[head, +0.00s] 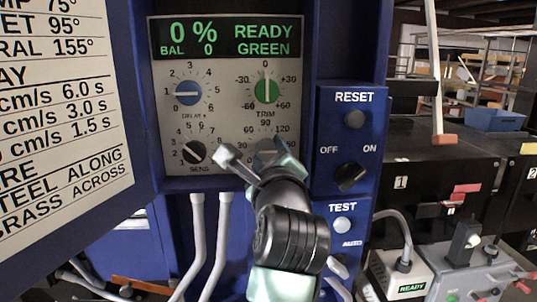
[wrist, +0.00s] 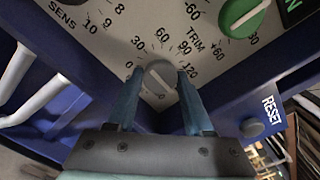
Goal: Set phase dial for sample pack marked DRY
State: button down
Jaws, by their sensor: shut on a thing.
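The phase dial is a grey knob (wrist: 158,78) ringed by a scale with 0, 30, 60, 90 and 120. Its name label is not readable. My gripper (wrist: 159,82) is shut on the knob, one blue-grey finger on each side. In the head view my gripper (head: 256,156) covers most of the dial, at the panel's lower right. The pointer's exact reading is not clear. A placard (head: 62,105) at left lists angles of 75°, 95° and 155°; its left part is cut off and no DRY line shows. No marked sample pack is identifiable.
Around the dial are the black SENS knob (head: 194,153), blue DELAY knob (head: 187,93) and green TRIM knob (head: 266,90). The display (head: 228,37) reads 0 %, READY, GREEN. RESET button (head: 354,119), OFF/ON switch (head: 350,177) and TEST button (head: 342,225) sit right.

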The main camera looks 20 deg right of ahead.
jog(key=n, duration=1)
jog(key=shift+n+b, duration=0.3)
jog(key=shift+n, duration=0.1)
jog(key=n, duration=0.9)
jog(key=shift+n, duration=0.4)
jog(key=n, duration=0.5)
jog(key=n+b, duration=0.1)
jog(key=n, duration=0.5)
jog(key=shift+a, duration=0.1)
jog(key=n, duration=0.5)
jog(key=n+b, duration=0.1)
jog(key=n, duration=0.4)
